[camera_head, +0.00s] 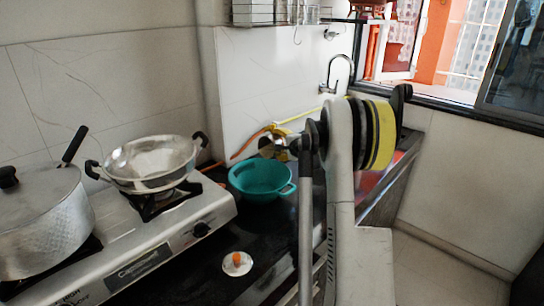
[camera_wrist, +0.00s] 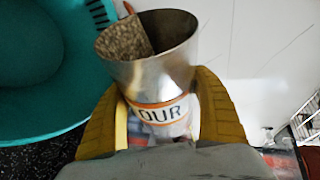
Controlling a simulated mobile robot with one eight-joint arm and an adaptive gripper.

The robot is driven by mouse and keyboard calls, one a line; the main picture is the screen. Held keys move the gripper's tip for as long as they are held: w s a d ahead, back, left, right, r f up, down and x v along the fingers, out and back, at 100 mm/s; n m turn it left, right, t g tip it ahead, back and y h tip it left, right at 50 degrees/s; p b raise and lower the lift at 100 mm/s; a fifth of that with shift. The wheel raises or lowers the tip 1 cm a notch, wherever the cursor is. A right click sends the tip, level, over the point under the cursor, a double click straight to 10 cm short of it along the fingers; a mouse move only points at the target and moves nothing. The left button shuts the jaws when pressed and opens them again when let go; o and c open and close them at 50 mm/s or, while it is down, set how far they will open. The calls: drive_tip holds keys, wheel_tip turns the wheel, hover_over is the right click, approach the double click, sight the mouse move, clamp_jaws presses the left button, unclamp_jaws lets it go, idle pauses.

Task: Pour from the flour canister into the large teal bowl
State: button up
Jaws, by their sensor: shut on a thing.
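The flour canister (camera_wrist: 150,75) is a metal tin with an orange-edged label reading "OUR". My gripper (camera_wrist: 160,82) has its two yellow fingers closed on either side of it. The canister's open mouth faces away from my wrist, and a brown speckled patch (camera_wrist: 126,40) shows inside it; I cannot tell what it is. The large teal bowl (camera_head: 260,179) stands on the dark counter right of the stove. It also fills the left of the wrist view (camera_wrist: 75,100), with the canister's mouth just beside its rim. In the head view my gripper (camera_head: 276,141) is behind and above the bowl, small and partly hidden by my arm.
A stove (camera_head: 150,245) with a metal wok (camera_head: 150,160) and a large lidded pot (camera_head: 40,225) is at the left. A small white dish with an orange top (camera_head: 237,263) lies on the front counter. A tap (camera_head: 338,75) and wall stand behind.

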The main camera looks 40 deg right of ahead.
sight(278, 140)
drive_tip(key=shift+a+r+n, duration=0.15)
drive_tip(key=shift+r+n, duration=0.15)
drive_tip(key=shift+r, duration=0.05)
drive_tip(key=shift+a+r+h, duration=0.1)
drive_tip(key=shift+h, duration=0.3)
idle(0.3)
drive_tip(key=shift+a+r+n+t, duration=0.2)
drive_tip(key=shift+r+n+t, duration=0.1)
drive_tip(key=shift+n, duration=0.2)
drive_tip(key=shift+r+b, duration=0.15)
drive_tip(key=shift+b, duration=0.15)
idle(0.3)
drive_tip(key=shift+a+r+n+t+h, duration=0.3)
drive_tip(key=shift+n+h, duration=0.1)
drive_tip(key=shift+n, duration=0.1)
drive_tip(key=shift+s+r, duration=0.1)
idle(0.5)
drive_tip(key=shift+a+r+n+h+b, duration=0.3)
drive_tip(key=shift+a+n+h+b, duration=0.1)
drive_tip(key=shift+n, duration=0.1)
idle(0.6)
